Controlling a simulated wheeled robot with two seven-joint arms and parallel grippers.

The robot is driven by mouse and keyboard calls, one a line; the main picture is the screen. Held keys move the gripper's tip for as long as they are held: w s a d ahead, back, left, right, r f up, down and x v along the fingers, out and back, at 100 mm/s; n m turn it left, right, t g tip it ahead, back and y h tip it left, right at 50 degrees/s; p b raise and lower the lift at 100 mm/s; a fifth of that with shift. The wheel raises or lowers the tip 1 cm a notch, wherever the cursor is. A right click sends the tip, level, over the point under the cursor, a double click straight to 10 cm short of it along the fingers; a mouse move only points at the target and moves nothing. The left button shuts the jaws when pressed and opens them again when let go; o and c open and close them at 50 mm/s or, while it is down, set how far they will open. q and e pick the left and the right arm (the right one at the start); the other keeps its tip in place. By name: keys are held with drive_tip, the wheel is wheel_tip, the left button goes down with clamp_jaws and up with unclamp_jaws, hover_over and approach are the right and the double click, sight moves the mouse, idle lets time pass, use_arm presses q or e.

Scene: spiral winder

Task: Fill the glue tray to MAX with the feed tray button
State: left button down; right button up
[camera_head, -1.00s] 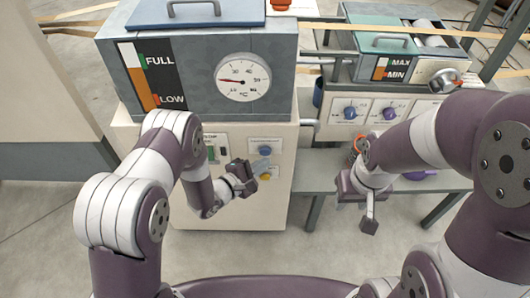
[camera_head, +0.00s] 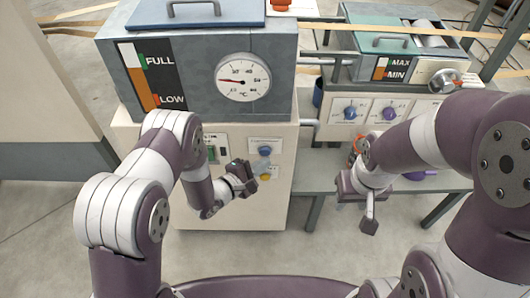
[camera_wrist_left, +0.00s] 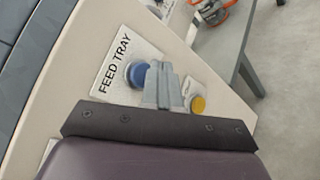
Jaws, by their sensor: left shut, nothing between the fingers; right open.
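The glue tray (camera_head: 408,47) is at the upper right, with a MAX and MIN gauge (camera_head: 381,68). Orange fills the lower part of the gauge; the exact level is too small to read. The blue feed tray button (camera_head: 265,150) is on the front panel of the large machine. It also shows beside the FEED TRAY label in the left wrist view (camera_wrist_left: 136,74). My left gripper (camera_head: 261,166) is shut and empty, with its fingertips (camera_wrist_left: 160,72) close beside the blue button; contact cannot be told. My right gripper (camera_head: 369,222) is open, away from the panel.
A yellow button (camera_wrist_left: 197,104) sits beside the blue one. The large tank (camera_head: 205,75) carries a FULL and LOW gauge (camera_head: 153,78) and a round dial (camera_head: 243,77). A grey bench (camera_head: 320,178) stands below.

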use_arm(q)
drive_tip(key=shift+w, duration=0.1)
idle(0.6)
drive_tip(key=shift+w, duration=0.3)
drive_tip(key=shift+w, duration=0.45)
idle(6.5)
